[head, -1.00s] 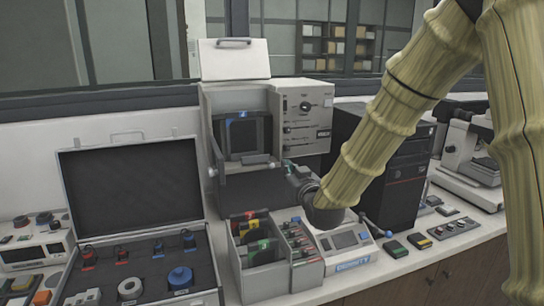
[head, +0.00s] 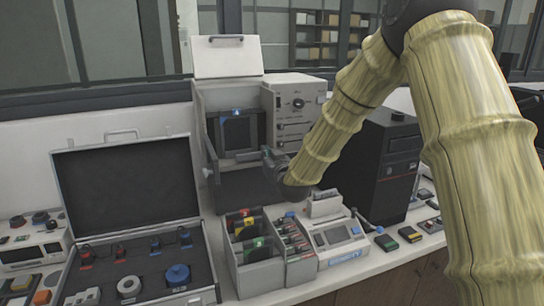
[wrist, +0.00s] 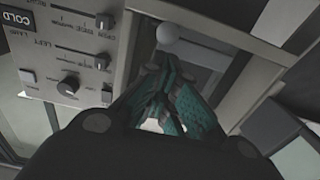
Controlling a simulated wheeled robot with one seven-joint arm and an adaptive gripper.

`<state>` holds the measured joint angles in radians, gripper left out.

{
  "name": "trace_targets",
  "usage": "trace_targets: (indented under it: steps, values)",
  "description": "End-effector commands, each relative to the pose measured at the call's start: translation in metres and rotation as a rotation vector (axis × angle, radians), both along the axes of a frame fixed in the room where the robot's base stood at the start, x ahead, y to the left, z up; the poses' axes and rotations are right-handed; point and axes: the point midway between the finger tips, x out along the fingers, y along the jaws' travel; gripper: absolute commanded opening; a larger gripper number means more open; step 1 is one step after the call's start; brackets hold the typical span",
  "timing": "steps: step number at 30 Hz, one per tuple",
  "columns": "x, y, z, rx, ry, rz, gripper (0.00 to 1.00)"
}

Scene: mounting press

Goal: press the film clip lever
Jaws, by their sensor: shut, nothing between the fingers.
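The grey mounting press (head: 203,97) stands open at the back, with a dark framed plate (head: 240,132) inside it. My gripper (head: 268,155) is at the right side of that frame, small and partly hidden by my wrist. In the wrist view my gripper (wrist: 166,62) shows teal finger pads brought together, with nothing held. A pale round knob (wrist: 167,33), which looks like the lever's end, lies just beyond the fingertips. I cannot tell whether they touch. The rest of the lever is hidden or too dark to make out.
A control panel (wrist: 70,50) with sliders and a dial stands close on the left in the wrist view. Slide bins (head: 262,272) and a small display device (head: 342,240) stand in front of the press. An open case (head: 130,190) is at left, a black computer (head: 380,165) at right.

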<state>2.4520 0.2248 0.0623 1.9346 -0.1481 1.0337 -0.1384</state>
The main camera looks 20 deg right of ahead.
Motion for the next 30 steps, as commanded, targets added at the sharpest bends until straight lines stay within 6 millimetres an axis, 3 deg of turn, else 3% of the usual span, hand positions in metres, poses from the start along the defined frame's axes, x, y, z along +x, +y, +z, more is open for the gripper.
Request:
trace_targets:
  steps: [9, 30]
  values:
    - [0.023, 0.000, 0.000, 0.000, 0.000, 0.000, 0.00]
    - [0.026, 0.001, 0.006, -0.002, 0.047, 0.000, 0.00]
